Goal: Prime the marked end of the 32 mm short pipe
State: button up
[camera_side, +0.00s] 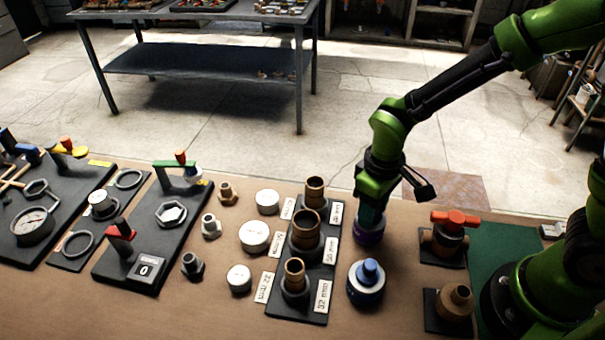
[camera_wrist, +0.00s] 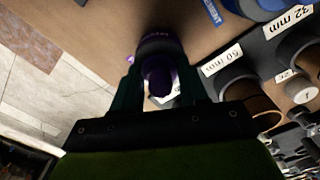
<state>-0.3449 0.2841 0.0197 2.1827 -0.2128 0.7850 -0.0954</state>
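A dark rack (camera_side: 318,272) holds three brown pipes upright. The front, narrow pipe (camera_side: 294,272) stands beside a label reading 32 mm (camera_side: 323,296), which also shows in the wrist view (camera_wrist: 288,21). I cannot make out a mark on its end. My gripper (camera_side: 370,214) points down over a purple-banded can (camera_side: 368,236). In the wrist view its two fingers (camera_wrist: 158,84) flank the can's purple top (camera_wrist: 156,76); I cannot tell whether they touch it. A blue-banded can (camera_side: 366,285) with a blue cap stands in front of the purple one.
White round caps (camera_side: 254,236) stand left of the rack, with small fittings (camera_side: 211,225) beyond. A red-handled valve (camera_side: 452,233) and a brown fitting (camera_side: 455,301) stand right. Bare bench lies between the cans and valve.

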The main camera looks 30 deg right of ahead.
jog(key=shift+r, duration=0.15)
jog(key=shift+c, duration=0.2)
jog(key=shift+r, duration=3.65)
jog(key=s+a+n, duration=0.2)
jog(key=a+n, duration=0.6)
jog(key=n, duration=0.1)
jog(key=s+a+n, duration=0.3)
jog(key=a+n, duration=0.6)
jog(key=shift+s+f, duration=0.1)
jog(key=shift+a, duration=0.1)
